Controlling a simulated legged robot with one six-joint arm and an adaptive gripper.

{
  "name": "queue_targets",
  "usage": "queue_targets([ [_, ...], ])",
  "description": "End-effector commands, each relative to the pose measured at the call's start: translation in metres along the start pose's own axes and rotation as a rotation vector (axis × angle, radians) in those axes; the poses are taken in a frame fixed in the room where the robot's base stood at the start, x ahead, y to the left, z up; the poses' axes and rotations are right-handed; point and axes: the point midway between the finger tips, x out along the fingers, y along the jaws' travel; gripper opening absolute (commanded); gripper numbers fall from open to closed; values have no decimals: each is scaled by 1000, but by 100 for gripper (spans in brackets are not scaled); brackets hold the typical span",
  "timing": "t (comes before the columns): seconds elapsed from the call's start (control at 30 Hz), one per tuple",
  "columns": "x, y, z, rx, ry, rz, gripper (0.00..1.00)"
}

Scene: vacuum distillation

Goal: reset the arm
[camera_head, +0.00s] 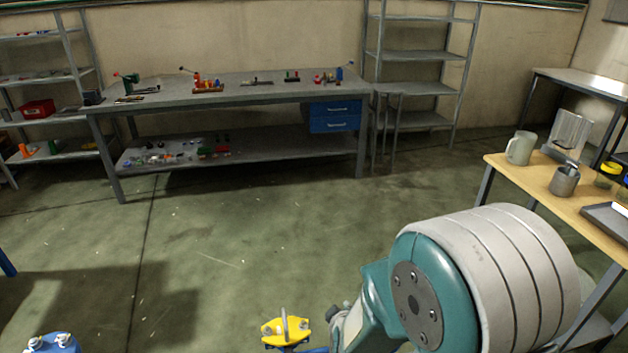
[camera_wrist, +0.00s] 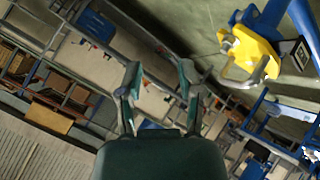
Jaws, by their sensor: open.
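My gripper (camera_wrist: 159,78) shows in the wrist view with its two fingers apart and nothing between them. Behind it the view is tilted, with racks and frames at a distance. In the head view my arm, teal with a pale ribbed housing, fills the lower right. The gripper itself cannot be made out there.
A yellow fitting with a metal handle (camera_head: 286,329) stands close to my arm at the bottom; a similar one (camera_wrist: 248,54) is at the wrist view's upper right. A wooden-topped table (camera_head: 507,170) with a mug (camera_head: 519,148) stands right. A workbench (camera_head: 165,99) stands behind open floor.

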Motion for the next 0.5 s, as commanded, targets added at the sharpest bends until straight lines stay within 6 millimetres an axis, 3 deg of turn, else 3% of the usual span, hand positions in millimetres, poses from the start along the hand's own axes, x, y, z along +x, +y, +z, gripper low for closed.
queue_targets([
  [0.2,-35,26,-18,162,-1,-79,47],
  [0.5,-93,54,-25,351,-47,-170,47],
])
